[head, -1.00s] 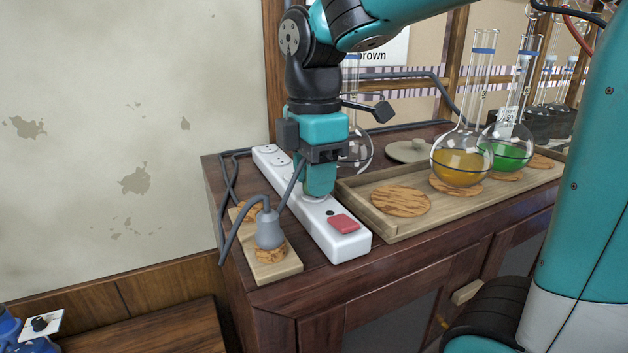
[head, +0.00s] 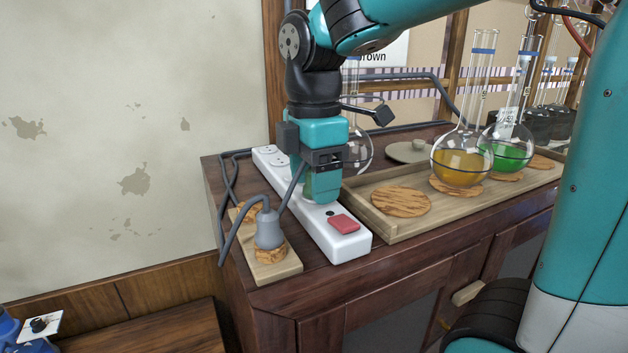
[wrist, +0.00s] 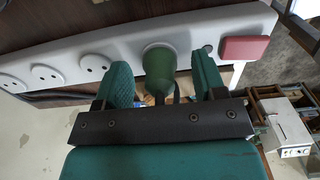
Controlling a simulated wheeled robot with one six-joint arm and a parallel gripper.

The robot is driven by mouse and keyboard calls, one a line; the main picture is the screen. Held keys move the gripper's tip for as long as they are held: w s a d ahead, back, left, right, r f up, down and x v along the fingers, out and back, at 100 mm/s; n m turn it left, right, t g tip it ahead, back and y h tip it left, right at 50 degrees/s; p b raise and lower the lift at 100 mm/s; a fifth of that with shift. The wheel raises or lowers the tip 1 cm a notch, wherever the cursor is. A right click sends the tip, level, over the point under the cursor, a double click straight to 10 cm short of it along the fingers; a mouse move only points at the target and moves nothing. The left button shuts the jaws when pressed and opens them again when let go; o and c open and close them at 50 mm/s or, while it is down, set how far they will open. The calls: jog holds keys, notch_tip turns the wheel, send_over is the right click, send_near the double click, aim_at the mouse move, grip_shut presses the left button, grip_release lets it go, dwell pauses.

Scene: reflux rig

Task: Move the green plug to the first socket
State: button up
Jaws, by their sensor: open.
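The green plug (wrist: 160,75) stands in the white power strip (wrist: 60,50), at the socket position closest to the red switch (wrist: 246,48). My gripper (wrist: 163,82) is open, with one teal finger on each side of the plug and a visible gap on both sides. Three bare sockets show on the strip, the closest one (wrist: 95,67) beside the plug. In the head view my gripper (head: 318,182) points down over the strip (head: 330,245) and mostly hides the plug. Whether the plug is fully seated cannot be told.
A grey plug (head: 268,230) stands on a wooden board (head: 278,272) left of the strip, its cable looping close by. A wooden tray (head: 392,229) with a yellow flask (head: 460,167) and a green flask (head: 507,153) lies to the right. A clear flask (head: 358,150) stands behind my gripper.

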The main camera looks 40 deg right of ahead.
notch_tip(320, 180, up, 17)
jog(key=b, duration=0.1)
jog(key=shift+r+b, duration=0.2)
jog(key=shift+b, duration=0.15)
